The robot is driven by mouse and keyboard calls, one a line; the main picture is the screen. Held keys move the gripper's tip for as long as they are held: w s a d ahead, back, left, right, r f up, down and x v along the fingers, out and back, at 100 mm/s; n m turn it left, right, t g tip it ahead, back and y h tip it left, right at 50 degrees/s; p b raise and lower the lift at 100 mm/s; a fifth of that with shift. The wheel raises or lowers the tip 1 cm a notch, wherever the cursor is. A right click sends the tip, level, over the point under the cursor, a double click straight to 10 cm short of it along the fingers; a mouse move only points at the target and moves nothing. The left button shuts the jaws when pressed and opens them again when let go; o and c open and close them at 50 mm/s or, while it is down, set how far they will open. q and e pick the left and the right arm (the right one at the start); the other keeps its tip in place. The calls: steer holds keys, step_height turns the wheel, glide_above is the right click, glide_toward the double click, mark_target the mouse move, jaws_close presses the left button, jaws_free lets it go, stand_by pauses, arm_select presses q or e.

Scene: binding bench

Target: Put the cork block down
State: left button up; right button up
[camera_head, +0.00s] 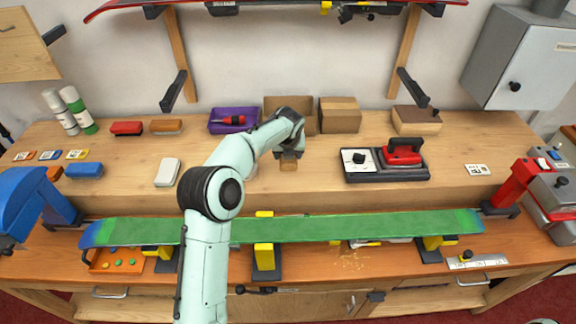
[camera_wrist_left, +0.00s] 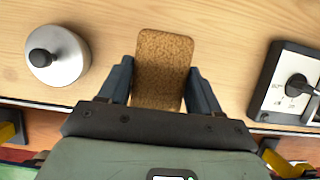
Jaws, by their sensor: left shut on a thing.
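The cork block (camera_wrist_left: 163,62) is a brown speckled slab with rounded corners. In the left wrist view it sits between the two dark fingers of my left gripper (camera_wrist_left: 161,82), which is shut on it. In the head view the block (camera_head: 288,166) shows just below my left gripper (camera_head: 289,157), over the raised wooden shelf of the bench (camera_head: 320,178). The block is close to the wood; I cannot tell whether it touches. My right gripper is not in view.
A metal cylinder with a black knob (camera_wrist_left: 57,54) stands left of the block. The red waxing iron (camera_head: 403,153) and its dial base (camera_head: 360,160) are to the right. Cardboard boxes (camera_head: 340,115) and a purple tray (camera_head: 222,120) stand behind. A green ski (camera_head: 330,228) lies in front.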

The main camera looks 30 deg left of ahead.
arm_select(q)
step_height(320, 180, down, 6)
steer(key=shift+r+b, duration=0.2)
steer(key=shift+b, duration=0.25)
steer(key=shift+r, duration=0.1)
steer(key=shift+w, duration=0.1)
steer(key=o, duration=1)
steer(key=v, duration=1.2)
steer(key=shift+w, duration=0.1)
